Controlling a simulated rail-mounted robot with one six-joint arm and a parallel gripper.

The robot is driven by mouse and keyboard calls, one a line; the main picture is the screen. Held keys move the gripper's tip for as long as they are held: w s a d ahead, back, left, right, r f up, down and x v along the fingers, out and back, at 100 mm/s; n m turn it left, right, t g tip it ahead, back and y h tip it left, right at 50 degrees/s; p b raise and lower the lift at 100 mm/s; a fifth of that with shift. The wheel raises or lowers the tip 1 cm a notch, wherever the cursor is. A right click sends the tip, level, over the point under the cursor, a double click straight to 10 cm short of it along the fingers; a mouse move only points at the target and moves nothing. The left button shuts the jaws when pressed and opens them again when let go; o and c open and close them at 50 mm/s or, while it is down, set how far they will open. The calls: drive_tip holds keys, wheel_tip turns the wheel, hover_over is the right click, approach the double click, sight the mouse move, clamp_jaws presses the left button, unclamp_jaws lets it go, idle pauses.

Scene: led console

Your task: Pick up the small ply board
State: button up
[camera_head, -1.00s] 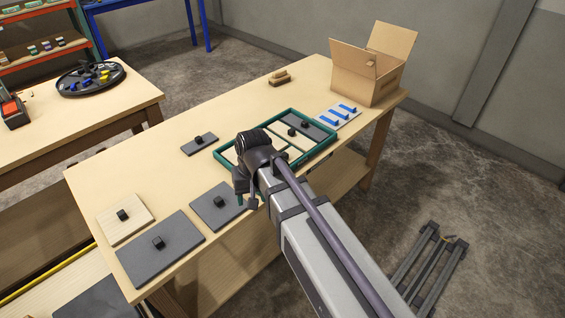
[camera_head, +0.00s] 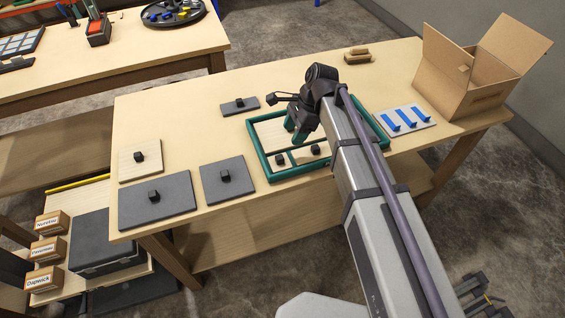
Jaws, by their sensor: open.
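A ply board (camera_head: 127,170) with a black knob lies flat on the workbench at the left, apart from the tray. Light areas with black knobs also show in the front cells of the green-rimmed tray (camera_head: 257,149); I cannot tell whether they are small ply boards or the tray floor. My gripper (camera_head: 295,131), with green fingertips, is open and empty over the tray, to the right of the loose ply board. My arm hides the tray's back right part.
Dark boards lie on the workbench: a large one (camera_head: 175,207), a mid-sized one (camera_head: 236,188) and a small one (camera_head: 232,106). Blue bars rest on a pale plate (camera_head: 419,116) right of the tray. An open carton (camera_head: 465,90) stands at the right. Bare bench lies behind the boards.

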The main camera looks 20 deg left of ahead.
drive_tip(key=b, duration=0.4)
hover_over(282, 156)
drive_tip(key=w+d, duration=0.1)
drive_tip(key=d, duration=0.1)
drive_tip(key=f, duration=0.4)
drive_tip(key=shift+w+a+f, duration=0.1)
drive_tip(key=shift+a+f, duration=0.1)
drive_tip(key=shift+f, duration=0.15)
drive_tip(key=shift+r+p, duration=0.1)
drive_tip(key=shift+p, duration=0.3)
drive_tip(key=b+x, duration=0.5)
drive_tip(key=shift+d+f, duration=0.15)
drive_tip(key=shift+f, duration=0.1)
drive_tip(key=shift+r, duration=0.25)
drive_tip(key=shift+c, duration=0.2)
drive_tip(key=c, duration=1)
